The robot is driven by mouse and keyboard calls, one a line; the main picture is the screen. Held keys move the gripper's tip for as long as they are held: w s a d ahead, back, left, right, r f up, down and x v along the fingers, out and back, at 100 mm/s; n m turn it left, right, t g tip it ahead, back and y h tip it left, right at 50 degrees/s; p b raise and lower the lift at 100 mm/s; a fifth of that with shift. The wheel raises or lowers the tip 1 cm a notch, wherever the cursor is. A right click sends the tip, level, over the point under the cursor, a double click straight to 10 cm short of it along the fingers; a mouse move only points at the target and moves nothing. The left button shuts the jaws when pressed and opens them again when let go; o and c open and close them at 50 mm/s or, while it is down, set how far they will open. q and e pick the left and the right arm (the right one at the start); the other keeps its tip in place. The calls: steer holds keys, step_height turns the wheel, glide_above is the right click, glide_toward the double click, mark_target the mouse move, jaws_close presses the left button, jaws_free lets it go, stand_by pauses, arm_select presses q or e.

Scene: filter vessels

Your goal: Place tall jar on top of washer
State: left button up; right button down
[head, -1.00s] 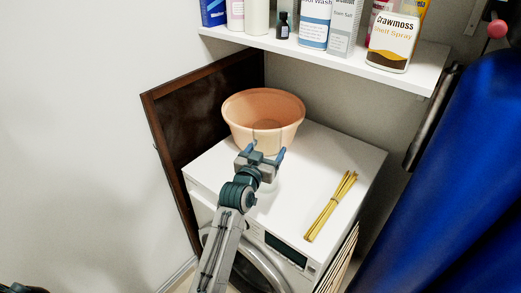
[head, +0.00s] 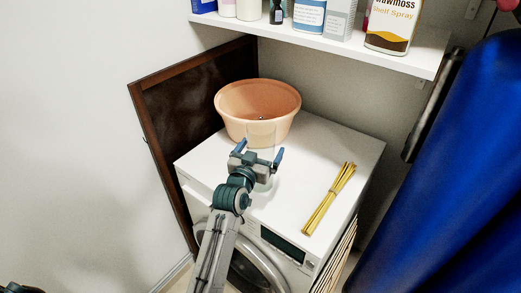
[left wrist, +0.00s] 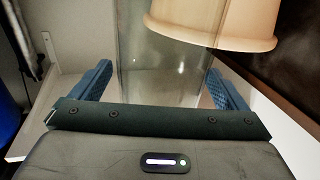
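The tall jar (head: 262,133) is clear glass and hard to see against the tub. It appears to stand upright on the white top of the washer (head: 300,170), in front of the tub. My left gripper (head: 260,151) is open around the jar, with one blue finger on each side. In the left wrist view, the jar (left wrist: 160,60) is between the spread fingers, with a gap showing on its left side. Whether its base fully touches the washer top is partly hidden by the gripper. My right gripper is not in view.
An orange tub (head: 235,110) stands on the washer just behind the jar. Several yellow sticks (head: 328,200) lie to the right. A dark framed board (head: 170,105) leans at the left. A shelf (head: 330,45) with bottles hangs above; a blue cloth (head: 450,170) fills the right.

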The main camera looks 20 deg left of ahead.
arm_select(q)
steer(key=shift+f, duration=0.1)
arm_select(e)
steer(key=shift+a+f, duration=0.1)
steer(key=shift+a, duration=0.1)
arm_select(q)
steer(key=s+a+b, duration=0.1)
steer(key=s+b, duration=0.1)
steer(key=s, duration=1)
steer(key=shift+b, duration=0.4)
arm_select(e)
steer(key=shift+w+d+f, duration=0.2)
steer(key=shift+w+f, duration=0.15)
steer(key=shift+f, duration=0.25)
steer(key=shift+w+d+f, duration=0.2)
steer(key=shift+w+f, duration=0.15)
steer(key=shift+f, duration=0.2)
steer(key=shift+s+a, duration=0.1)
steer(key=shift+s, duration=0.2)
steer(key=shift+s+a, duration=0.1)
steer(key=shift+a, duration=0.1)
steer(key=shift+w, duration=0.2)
